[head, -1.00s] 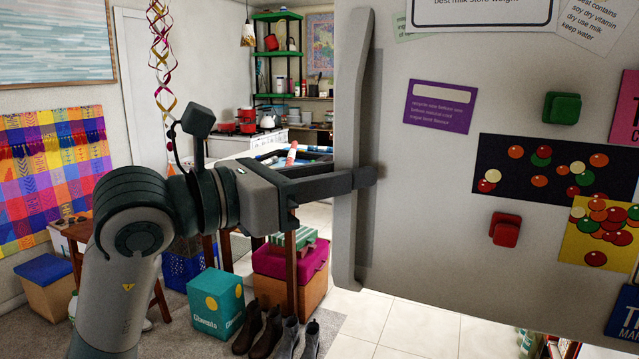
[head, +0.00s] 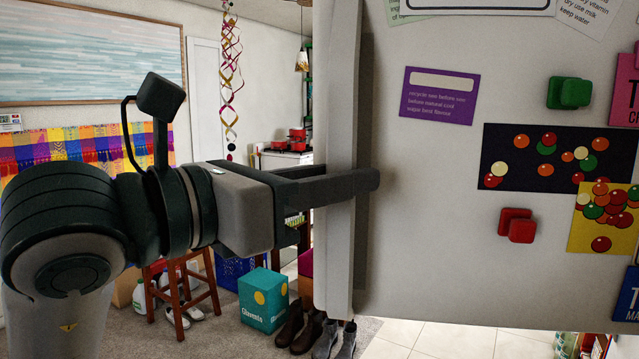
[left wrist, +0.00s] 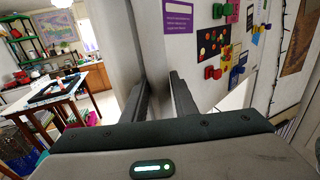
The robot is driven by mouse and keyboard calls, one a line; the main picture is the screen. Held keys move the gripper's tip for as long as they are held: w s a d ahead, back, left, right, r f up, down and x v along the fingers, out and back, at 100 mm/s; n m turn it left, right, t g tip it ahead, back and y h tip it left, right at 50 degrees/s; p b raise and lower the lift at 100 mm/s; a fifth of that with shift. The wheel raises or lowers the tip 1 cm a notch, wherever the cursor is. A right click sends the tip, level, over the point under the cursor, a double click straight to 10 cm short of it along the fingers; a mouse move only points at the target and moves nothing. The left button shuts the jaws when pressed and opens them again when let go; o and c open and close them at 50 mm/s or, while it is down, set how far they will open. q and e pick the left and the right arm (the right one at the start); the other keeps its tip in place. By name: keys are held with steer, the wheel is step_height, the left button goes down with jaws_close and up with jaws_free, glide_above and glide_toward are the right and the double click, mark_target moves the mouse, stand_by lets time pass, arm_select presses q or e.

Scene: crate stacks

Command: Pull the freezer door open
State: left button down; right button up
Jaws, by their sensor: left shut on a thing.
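The pale grey freezer door (head: 430,250) fills the right half of the head view, with its front towards me. Its long upright handle (head: 338,90) runs along the left edge and also shows in the left wrist view (left wrist: 150,45). My left gripper (head: 352,183) reaches in from the left and is shut on the handle, its dark fingers on either side of it. The fingers also show in the left wrist view (left wrist: 160,97). The inside of the freezer is hidden, so I cannot tell how wide the door stands open. My right gripper is not in view.
A purple card (head: 440,95), a green magnet (head: 569,93) and a red magnet (head: 516,225) are on the door. Left of it are a teal box (head: 263,300), shoes (head: 330,338) and a wooden stool (head: 180,265). Pale tiles (head: 440,340) show under the door.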

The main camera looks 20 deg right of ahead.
arm_select(q)
steer(key=shift+s+a+r, duration=0.1)
steer(key=shift+s, duration=0.35)
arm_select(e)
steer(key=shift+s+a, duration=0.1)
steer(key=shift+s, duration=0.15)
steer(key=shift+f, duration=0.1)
arm_select(q)
steer(key=c, duration=1.8)
jaws_free()
steer(key=shift+w, duration=0.1)
steer(key=o, duration=0.3)
steer(key=b+v, duration=0.4)
steer(key=v, duration=1.3)
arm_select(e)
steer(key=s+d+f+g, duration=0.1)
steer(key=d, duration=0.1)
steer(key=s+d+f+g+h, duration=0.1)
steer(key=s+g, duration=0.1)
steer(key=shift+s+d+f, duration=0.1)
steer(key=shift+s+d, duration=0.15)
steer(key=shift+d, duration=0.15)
